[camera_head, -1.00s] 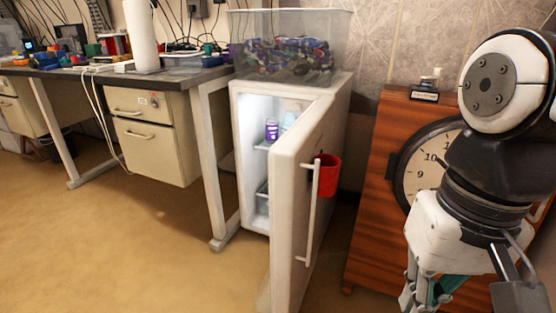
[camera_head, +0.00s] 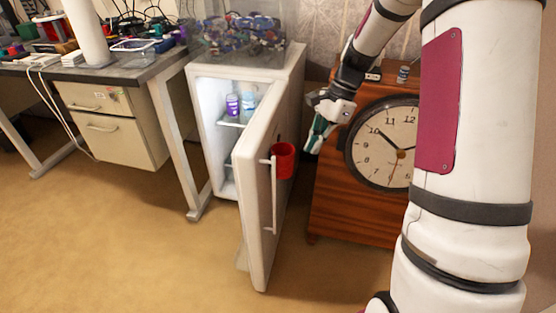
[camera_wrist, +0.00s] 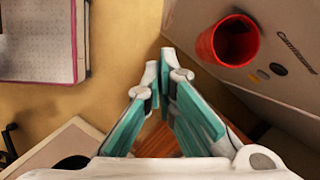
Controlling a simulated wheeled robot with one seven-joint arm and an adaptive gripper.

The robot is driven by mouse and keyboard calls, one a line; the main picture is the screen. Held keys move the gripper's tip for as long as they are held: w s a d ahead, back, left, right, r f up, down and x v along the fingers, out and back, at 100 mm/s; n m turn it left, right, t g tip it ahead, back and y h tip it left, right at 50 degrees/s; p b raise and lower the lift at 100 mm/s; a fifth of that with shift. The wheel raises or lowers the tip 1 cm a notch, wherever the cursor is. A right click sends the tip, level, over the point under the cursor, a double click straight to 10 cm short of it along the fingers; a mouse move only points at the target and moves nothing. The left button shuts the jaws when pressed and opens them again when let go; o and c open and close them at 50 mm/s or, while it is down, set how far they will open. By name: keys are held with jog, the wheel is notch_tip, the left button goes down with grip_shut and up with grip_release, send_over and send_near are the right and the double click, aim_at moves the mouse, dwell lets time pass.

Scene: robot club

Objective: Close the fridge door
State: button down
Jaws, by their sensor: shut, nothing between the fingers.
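The small white fridge (camera_head: 205,95) stands beside the desk with its door (camera_head: 262,215) standing wide open toward me. A vertical handle (camera_head: 272,200) and a red cup (camera_head: 284,160) are on the door's outer face. My gripper (camera_head: 310,148) is to the right of that outer face, near the red cup, apart from the door and in front of the clock cabinet. Its teal fingers are shut and empty, pointing downward. In the wrist view the fingertips (camera_wrist: 160,72) are together, with the red cup (camera_wrist: 232,42) and the door's grey face (camera_wrist: 285,75) to their right. The handle is not visible there.
A wooden cabinet (camera_head: 330,205) with a large round clock (camera_head: 385,140) stands right of the fridge. A desk (camera_head: 160,65) with drawers is on the left. Purple and pale containers (camera_head: 233,105) stand inside the fridge. The floor (camera_head: 120,240) left of the door is clear.

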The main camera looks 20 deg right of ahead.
jog(key=w+a+r+b+x, duration=0.1)
jog(key=a+b+x, duration=0.1)
jog(key=x, duration=1)
jog(key=shift+a+m+b, duration=0.3)
jog(key=shift+b, duration=0.05)
